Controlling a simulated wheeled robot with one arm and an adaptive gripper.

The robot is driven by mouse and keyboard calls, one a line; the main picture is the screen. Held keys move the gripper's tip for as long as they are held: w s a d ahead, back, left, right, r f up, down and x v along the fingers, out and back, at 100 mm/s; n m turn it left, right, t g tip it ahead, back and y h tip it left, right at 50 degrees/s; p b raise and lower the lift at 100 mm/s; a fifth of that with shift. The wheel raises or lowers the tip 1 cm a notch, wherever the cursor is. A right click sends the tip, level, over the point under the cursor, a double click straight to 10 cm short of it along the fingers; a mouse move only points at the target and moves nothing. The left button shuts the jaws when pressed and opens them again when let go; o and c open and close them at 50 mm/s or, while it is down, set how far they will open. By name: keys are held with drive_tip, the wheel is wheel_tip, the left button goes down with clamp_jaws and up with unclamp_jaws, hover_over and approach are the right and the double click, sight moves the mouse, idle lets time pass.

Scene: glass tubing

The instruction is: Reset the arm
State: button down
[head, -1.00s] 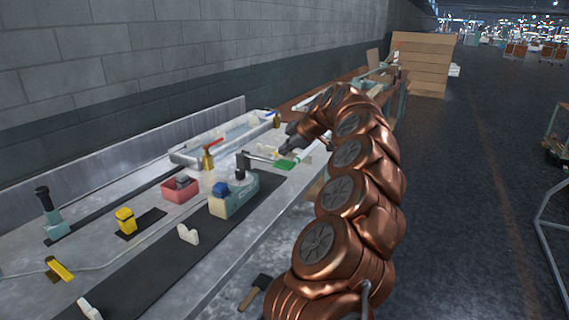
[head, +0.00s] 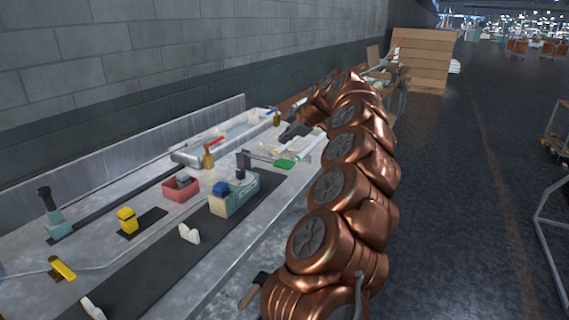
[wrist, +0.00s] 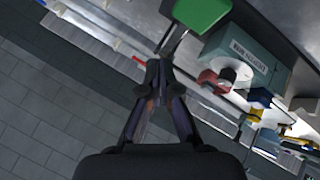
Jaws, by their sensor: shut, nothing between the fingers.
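My copper-coloured arm rises at the right of the bench in the head view and bends over toward it. My gripper (head: 284,139) is small in that view, above the far part of the bench. In the wrist view my gripper (wrist: 155,98) is shut, its dark fingertips together with nothing between them. A green block (wrist: 200,12) shows ahead of the fingertips; it also lies on the bench in the head view (head: 285,163). The gripper is apart from it.
The metal bench (head: 245,262) holds a teal device (head: 238,195), a red box (head: 180,190), a yellow block (head: 127,220) and a white tray (head: 240,137). A grey block wall (head: 200,60) runs behind. A wooden crate (head: 425,60) stands at the back.

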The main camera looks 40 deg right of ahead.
idle(0.3)
